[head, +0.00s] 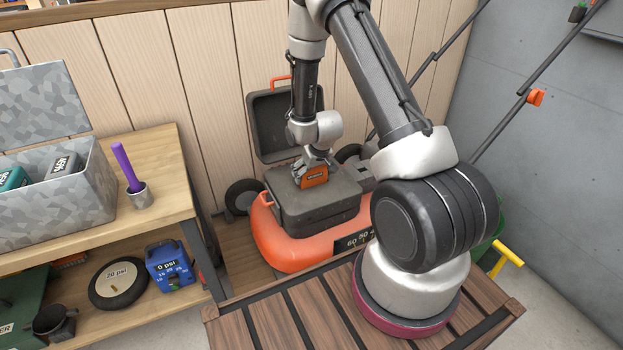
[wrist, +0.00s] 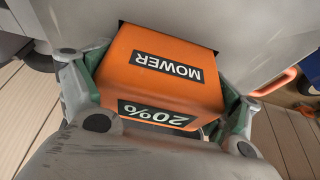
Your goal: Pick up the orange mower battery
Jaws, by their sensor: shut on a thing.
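The orange mower battery (head: 314,175) sits at the top of the dark grey housing (head: 320,207) on the orange mower (head: 283,250). In the wrist view the battery (wrist: 165,78) shows the labels "MOWER" and "20%". My gripper (head: 312,167) reaches down from above, and its two fingers (wrist: 160,115) are shut on the battery's left and right sides. The battery's lower part is hidden, so I cannot tell whether it is still in its slot. The mower's lid (head: 284,125) stands open behind.
A wooden bench (head: 160,160) at left holds an open grey box (head: 98,185) with batteries, and a metal cup (head: 139,196) with a purple-handled tool. A blue gauge unit (head: 170,266) and a wheel (head: 117,286) sit on its lower shelf. A concrete wall (head: 545,130) stands at right.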

